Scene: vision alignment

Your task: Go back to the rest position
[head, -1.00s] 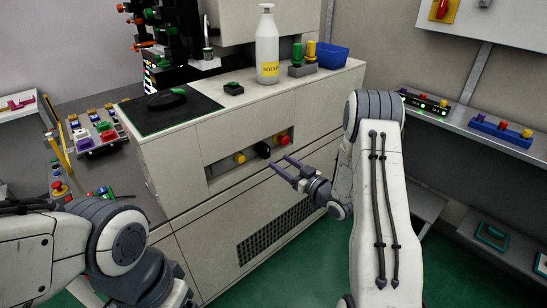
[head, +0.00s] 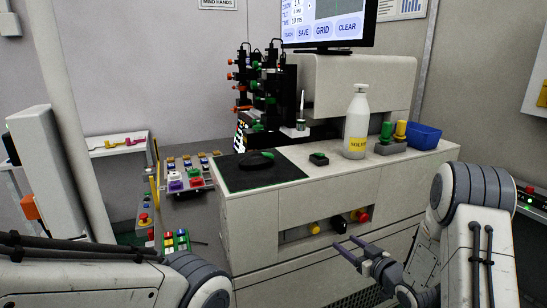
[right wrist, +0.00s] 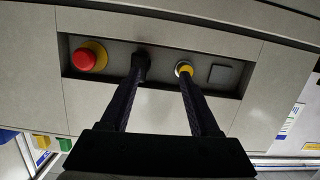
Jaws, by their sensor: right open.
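My right gripper (head: 350,252) is open and empty in front of the cabinet's recessed control panel (head: 296,234). In the right wrist view its two fingers (right wrist: 160,85) point at the panel, spread apart with nothing between them. The panel holds a red button (right wrist: 85,60), a black knob (right wrist: 141,58) partly behind one finger, a yellow button (right wrist: 184,69) and a dark square (right wrist: 221,74). I cannot tell whether the fingertips touch the panel. My left arm shows at the lower left of the head view, but its gripper is out of view.
On the cabinet top stand a white solvent bottle (head: 357,125), a blue bin (head: 424,135), green and yellow cylinders (head: 400,131) and a black mat (head: 285,168). A monitor (head: 330,22) is behind. A side bench on the left carries a colored button box (head: 190,180).

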